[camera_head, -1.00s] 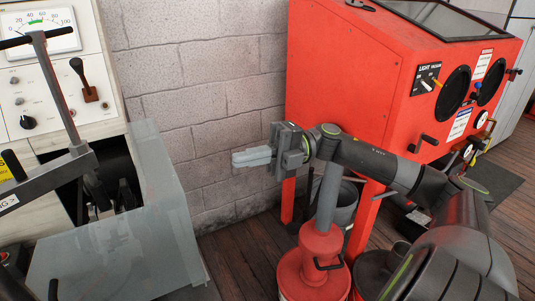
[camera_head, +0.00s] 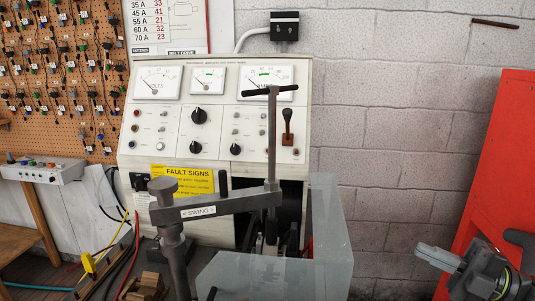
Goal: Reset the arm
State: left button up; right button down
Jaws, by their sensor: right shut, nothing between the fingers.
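My right gripper (camera_head: 432,254) is at the lower right of the head view, its fingers pointing left. It is shut and holds nothing. It is apart from the clear guard and the test bench. A grey arm labelled SWING (camera_head: 215,207) reaches across the front of the bench from a post on its left. An upright T-handled screw (camera_head: 271,135) stands at its right end. My left gripper is not in view.
The test bench (camera_head: 215,120) has gauges, knobs and a lever. A clear guard (camera_head: 328,232) stands at its right front. The red cabinet (camera_head: 492,170) is at the right edge. A pegboard with connectors (camera_head: 65,70) hangs at left. Bare block wall separates bench and cabinet.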

jog(key=s+d+f+m+t+h, duration=0.1)
jog(key=d+f+m+t+h, duration=0.1)
jog(key=f+m+h, duration=0.75)
jog(key=s+d+f+m+t+h, duration=0.1)
jog(key=f+m+t+h, duration=0.1)
jog(key=f+m+h, duration=0.8)
jog(key=s+a+f+m+g, duration=0.35)
jog(key=s+f+g, duration=0.3)
jog(key=s, duration=0.35)
jog(key=s+a+f+m+g, duration=0.3)
jog(key=s+f+m+g, duration=0.3)
jog(key=s, duration=0.5)
notch_tip(320, 180, down, 26)
jog(key=d+n, duration=0.1)
jog(key=d, duration=0.1)
jog(key=s+a+f+g+y, duration=0.1)
jog(key=s+f, duration=1.3)
jog(key=s, duration=0.1)
jog(key=shift+a+f, duration=0.35)
jog(key=shift+f, duration=0.05)
